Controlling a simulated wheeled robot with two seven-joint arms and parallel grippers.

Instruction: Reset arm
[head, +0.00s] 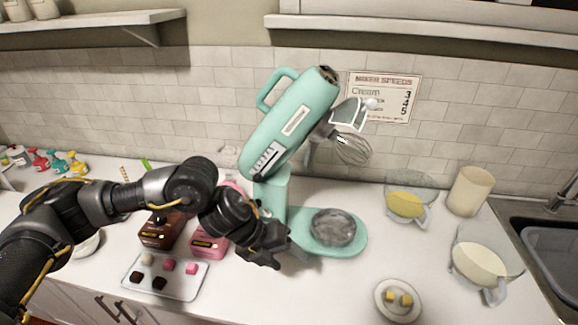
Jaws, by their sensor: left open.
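My left arm reaches in from the left across the counter. Its left gripper (268,256) is open, with nothing visible between its fingers, just left of the mixer's base. The mint-green stand mixer (292,125) stands behind it with its head tilted up and a whisk (352,149) hanging from it. A metal-grey bowl or bowl seat (334,227) sits on the mixer's base. My right gripper is not in view.
A tray (190,289) with small pink, brown and pale cubes lies below my left arm. Brown (160,232) and pink (208,243) boxes stand close to the arm. Glass jugs (404,204) (478,262), a small plate (381,313) and a sink are on the right.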

